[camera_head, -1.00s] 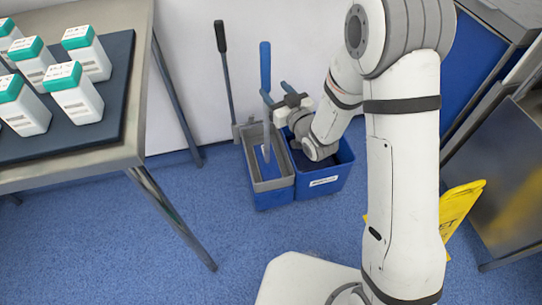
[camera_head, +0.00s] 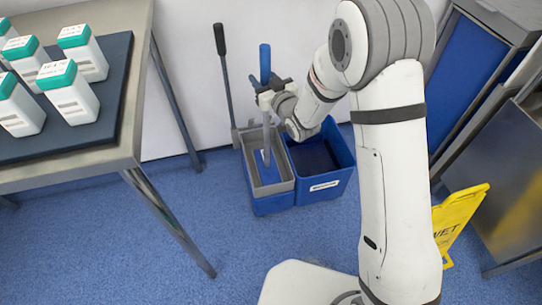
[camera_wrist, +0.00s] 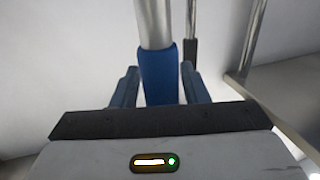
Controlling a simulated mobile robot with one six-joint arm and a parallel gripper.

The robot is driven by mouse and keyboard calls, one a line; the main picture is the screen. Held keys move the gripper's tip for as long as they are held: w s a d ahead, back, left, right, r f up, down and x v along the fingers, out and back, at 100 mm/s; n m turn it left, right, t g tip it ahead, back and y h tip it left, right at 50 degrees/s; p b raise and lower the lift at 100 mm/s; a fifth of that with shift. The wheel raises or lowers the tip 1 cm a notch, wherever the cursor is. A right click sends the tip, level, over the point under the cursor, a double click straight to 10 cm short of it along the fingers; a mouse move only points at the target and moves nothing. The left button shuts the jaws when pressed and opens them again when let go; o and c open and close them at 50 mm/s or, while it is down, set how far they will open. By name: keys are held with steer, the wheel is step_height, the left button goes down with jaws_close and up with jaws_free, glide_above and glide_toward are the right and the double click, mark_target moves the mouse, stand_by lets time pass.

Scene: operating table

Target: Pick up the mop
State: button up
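The mop has a blue upper grip (camera_head: 265,63) and a grey pole, and stands nearly upright in the grey wringer (camera_head: 270,182) of a blue bucket. Its head is hidden. My gripper (camera_head: 265,90) is at the lower part of the blue grip. In the wrist view the blue grip (camera_wrist: 160,75) lies between the two fingers of my gripper (camera_wrist: 160,85), with the bare grey pole (camera_wrist: 153,22) beyond it. The fingers are very near both sides of the grip. I cannot tell whether they press on it.
A dark-handled lever (camera_head: 224,75) rises left of the mop. The blue bucket (camera_head: 325,187) has an open compartment at right. A steel table (camera_head: 142,90) with white, green-capped bottles stands left. A yellow wet-floor sign (camera_head: 458,215) and steel furniture stand right. The front floor is clear.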

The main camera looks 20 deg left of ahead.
steer(key=c, duration=0.7)
steer(key=shift+c, duration=0.4)
steer(key=shift+r, duration=0.15)
